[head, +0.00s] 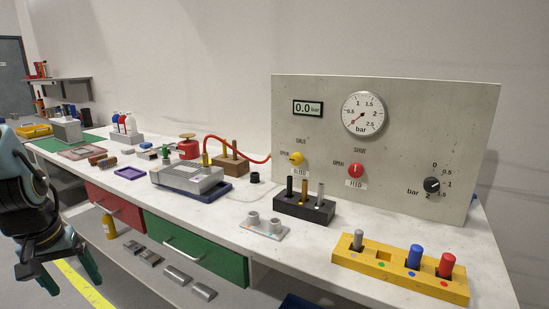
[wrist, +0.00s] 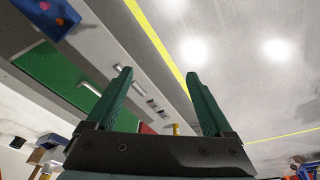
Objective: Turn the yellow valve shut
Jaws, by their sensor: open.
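The yellow valve (head: 296,158) is a small round knob on the grey upright panel (head: 400,130). It sits left of a red knob (head: 355,170), above a label that reads BLEED, with SHUT and OPEN marks near it. My gripper (head: 38,282) hangs at the lower left in the head view, in front of the bench and far from the panel. In the wrist view its two green fingers (wrist: 165,100) stand wide apart with nothing between them. The valve does not show in the wrist view.
A red hose (head: 235,143) arcs left of the panel. A black block with upright pins (head: 304,209) and a yellow block with coloured pegs (head: 400,276) stand before the panel. A grey device (head: 187,178) is mid-bench. The floor beside the bench is clear around my gripper.

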